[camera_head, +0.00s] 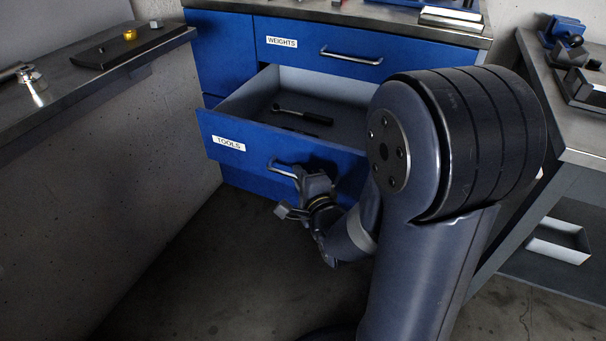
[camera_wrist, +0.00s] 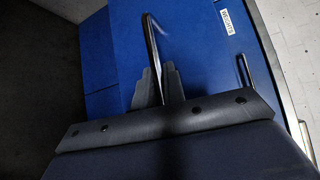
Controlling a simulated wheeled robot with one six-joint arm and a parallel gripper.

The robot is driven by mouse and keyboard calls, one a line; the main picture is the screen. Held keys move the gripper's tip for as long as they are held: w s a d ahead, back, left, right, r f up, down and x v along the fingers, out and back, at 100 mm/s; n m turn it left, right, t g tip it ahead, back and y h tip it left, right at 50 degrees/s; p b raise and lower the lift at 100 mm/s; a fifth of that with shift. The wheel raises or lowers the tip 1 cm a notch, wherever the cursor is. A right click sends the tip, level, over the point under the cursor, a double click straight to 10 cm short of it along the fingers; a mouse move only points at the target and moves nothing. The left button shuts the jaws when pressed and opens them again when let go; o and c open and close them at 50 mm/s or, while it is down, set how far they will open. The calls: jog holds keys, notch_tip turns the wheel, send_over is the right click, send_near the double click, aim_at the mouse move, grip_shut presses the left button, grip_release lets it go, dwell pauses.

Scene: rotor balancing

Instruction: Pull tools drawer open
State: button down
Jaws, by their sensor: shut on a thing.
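The blue tools drawer (camera_head: 228,143), labelled TOOLS, stands pulled out from the blue cabinet in the head view. Its grey inside shows, with a dark-handled ratchet-like tool (camera_head: 303,115) lying in it. My gripper (camera_head: 298,174) is at the drawer front, shut on the metal bar handle (camera_head: 283,168). In the wrist view the handle (camera_wrist: 152,40) runs between the two dark fingers of my gripper (camera_wrist: 160,78). My arm hides the right part of the drawer.
The shut weights drawer (camera_head: 300,55) is above, with its own handle. A grey bench (camera_head: 60,95) stands at left with small metal parts. Another bench (camera_head: 575,140) stands at right. The floor (camera_head: 200,270) before the drawer is clear apart from my arm.

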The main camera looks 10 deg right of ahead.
jog(key=shift+s, duration=0.1)
jog(key=c, duration=1.5)
grip_release()
